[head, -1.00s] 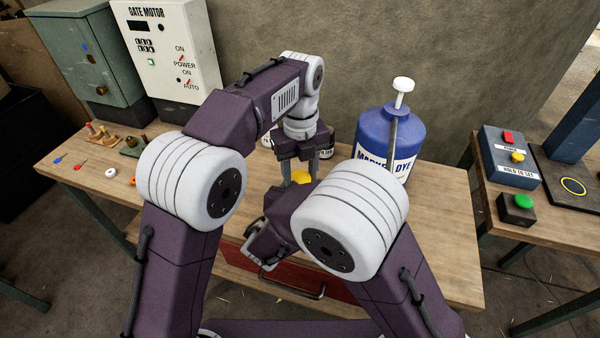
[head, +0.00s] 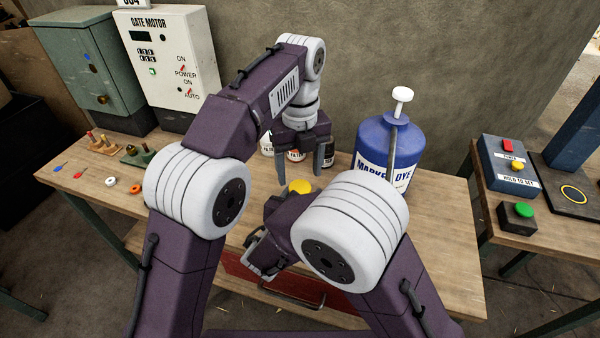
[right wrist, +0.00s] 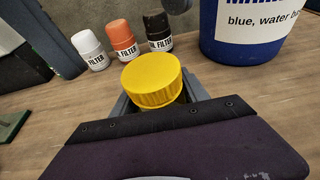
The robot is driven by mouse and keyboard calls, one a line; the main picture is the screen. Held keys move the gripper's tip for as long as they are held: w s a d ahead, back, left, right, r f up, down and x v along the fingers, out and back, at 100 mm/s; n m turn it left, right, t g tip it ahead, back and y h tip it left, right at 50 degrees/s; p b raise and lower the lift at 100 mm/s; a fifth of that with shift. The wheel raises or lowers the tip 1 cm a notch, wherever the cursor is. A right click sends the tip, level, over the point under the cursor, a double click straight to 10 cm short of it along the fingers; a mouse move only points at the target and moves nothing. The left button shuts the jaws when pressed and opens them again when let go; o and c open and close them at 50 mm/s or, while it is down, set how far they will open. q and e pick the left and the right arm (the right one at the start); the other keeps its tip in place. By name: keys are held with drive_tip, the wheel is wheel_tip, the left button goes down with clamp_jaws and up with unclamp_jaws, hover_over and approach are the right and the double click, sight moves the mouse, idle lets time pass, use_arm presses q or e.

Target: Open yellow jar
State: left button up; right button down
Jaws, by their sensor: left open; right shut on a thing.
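The yellow jar (head: 300,187) shows as a round yellow top in the head view, low between my two arms. In the right wrist view the ribbed yellow cap (right wrist: 152,78) is near and fully seen. The jar's body is hidden below it. My right gripper (right wrist: 158,98) is shut on the jar, its grey fingers on both sides below the cap. In the head view my right arm mostly hides this gripper. My left gripper (head: 299,171) is open and empty, pointing down just above the yellow cap, its fingers apart and clear of it.
Several filter bottles (right wrist: 124,40) stand behind the jar. The blue marker dye jug (head: 414,155) with a pump stands close on the right. Small washers and tools (head: 110,181) lie at left. The gate motor box (head: 172,65) stands at the back left.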

sight(300, 187)
use_arm(q)
wheel_tip(300, 187, up, 4)
drive_tip(key=m, duration=0.3)
drive_tip(key=shift+s+f, duration=0.15)
drive_tip(key=shift+f, duration=0.05)
drive_tip(key=shift+w, duration=0.2)
wheel_tip(300, 187, down, 8)
drive_tip(key=shift+f, duration=0.1)
clamp_jaws()
drive_tip(key=n, duration=0.3)
drive_tip(key=shift+o, duration=0.5)
unclamp_jaws()
